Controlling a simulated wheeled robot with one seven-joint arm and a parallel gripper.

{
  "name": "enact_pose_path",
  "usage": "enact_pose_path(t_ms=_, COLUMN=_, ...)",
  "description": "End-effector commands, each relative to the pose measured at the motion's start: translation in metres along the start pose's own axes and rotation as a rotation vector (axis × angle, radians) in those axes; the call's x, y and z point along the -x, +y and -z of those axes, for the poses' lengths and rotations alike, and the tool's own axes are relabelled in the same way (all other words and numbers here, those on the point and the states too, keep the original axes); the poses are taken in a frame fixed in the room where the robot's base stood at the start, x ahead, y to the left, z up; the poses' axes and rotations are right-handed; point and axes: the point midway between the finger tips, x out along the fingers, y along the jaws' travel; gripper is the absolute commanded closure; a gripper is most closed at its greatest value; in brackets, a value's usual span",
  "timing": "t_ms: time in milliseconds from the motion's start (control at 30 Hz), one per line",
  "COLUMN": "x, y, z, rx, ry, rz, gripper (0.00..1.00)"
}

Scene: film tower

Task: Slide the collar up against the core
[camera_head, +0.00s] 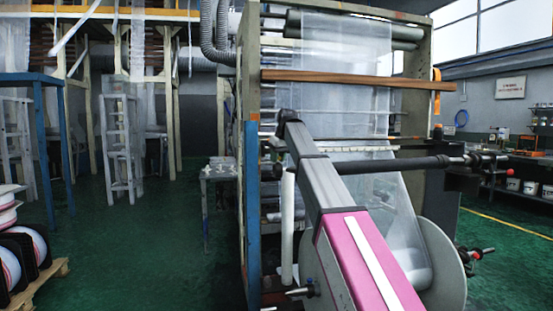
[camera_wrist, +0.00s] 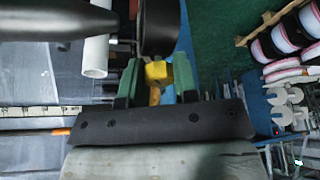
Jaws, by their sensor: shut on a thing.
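In the wrist view, my gripper (camera_wrist: 157,78) has its green fingers closed on a yellow block (camera_wrist: 158,72). The block sits just below a dark rounded part (camera_wrist: 158,28), which looks like the collar, cut off by the top edge. A thick dark cylinder (camera_wrist: 55,20) ends to its left, with a gap between them. I cannot clearly tell the core; a white tube (camera_wrist: 96,52) hangs beside the gap. An upright white tube (camera_head: 287,225) stands left of my arm.
Clear film (camera_head: 345,60) hangs in the machine frame behind the shaft. A wooden bar (camera_head: 360,79) crosses above it, and a large grey disc (camera_head: 440,265) stands at lower right. A pallet of rolls (camera_head: 45,275) is at lower left. The green floor (camera_head: 140,240) between is open.

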Motion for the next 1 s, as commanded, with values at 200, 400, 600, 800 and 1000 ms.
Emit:
enact_pose_path(t_ms=200, x=0.001, y=0.007, z=-0.003, rx=0.000, ry=0.000, rz=0.000, gripper=1.00)
enact_pose_path(t_ms=400, x=0.002, y=0.013, z=-0.005, rx=0.000, ry=0.000, rz=0.000, gripper=1.00)
enact_pose_path(t_ms=600, x=0.003, y=0.020, z=-0.007, rx=-0.001, ry=0.000, rz=0.000, gripper=1.00)
enact_pose_path(t_ms=800, x=0.004, y=0.026, z=-0.010, rx=-0.001, ry=0.000, rz=0.000, gripper=1.00)
enact_pose_path(t_ms=1000, x=0.005, y=0.032, z=-0.012, rx=0.000, ry=0.000, rz=0.000, gripper=1.00)
